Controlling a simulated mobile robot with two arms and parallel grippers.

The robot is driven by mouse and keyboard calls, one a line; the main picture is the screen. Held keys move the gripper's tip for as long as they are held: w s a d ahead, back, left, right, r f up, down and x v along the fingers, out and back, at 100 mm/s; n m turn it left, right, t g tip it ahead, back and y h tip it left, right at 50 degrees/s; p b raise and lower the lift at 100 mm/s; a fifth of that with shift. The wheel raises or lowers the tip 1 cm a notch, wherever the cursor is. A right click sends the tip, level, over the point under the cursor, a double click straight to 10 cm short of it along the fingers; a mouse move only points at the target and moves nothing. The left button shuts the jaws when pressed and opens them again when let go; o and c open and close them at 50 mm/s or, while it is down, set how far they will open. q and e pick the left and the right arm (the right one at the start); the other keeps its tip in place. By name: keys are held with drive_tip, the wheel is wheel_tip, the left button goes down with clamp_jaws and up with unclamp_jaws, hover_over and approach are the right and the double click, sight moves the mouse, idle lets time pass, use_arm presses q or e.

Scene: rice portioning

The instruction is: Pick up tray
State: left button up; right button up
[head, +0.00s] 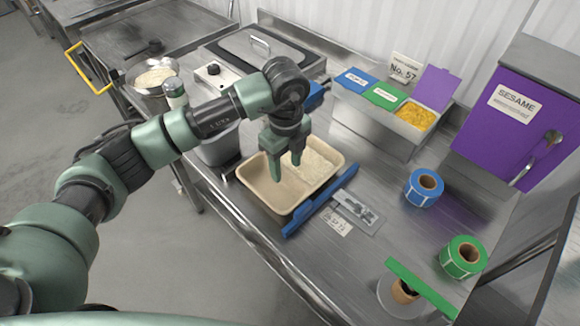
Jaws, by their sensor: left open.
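A beige rectangular tray (262,188) sits on the steel counter, beside a blue-edged holder (308,214) along its front right side. White rice (318,168) lies in the right part of the tray. My left gripper (285,172) points down over the left part of the tray with its fingers apart and nothing seen between them. I cannot tell whether the fingertips touch the tray. My left arm hides part of the tray's far edge. My right gripper is not in view.
A topping box (372,125) with blue, green and purple lids stands behind. A purple sesame dispenser (515,115) is at the right. Blue (424,188) and green (463,257) label rolls stand on the counter. A bowl (152,80) is at the far left.

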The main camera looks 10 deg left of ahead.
sight(287, 169)
use_arm(q)
drive_tip(key=shift+f, duration=0.95)
drive_tip(key=shift+c, duration=0.3)
clamp_jaws()
drive_tip(key=shift+r, duration=0.1)
drive_tip(key=shift+w+r, duration=0.1)
drive_tip(key=shift+r, duration=0.35)
wheel_tip(287, 169, up, 19)
drive_tip(key=b, duration=0.3)
drive_tip(key=shift+f+b, duration=5.85)
drive_tip(key=shift+f, duration=2.2)
drive_tip(key=shift+a+f, duration=0.15)
drive_tip(key=shift+f, duration=0.05)
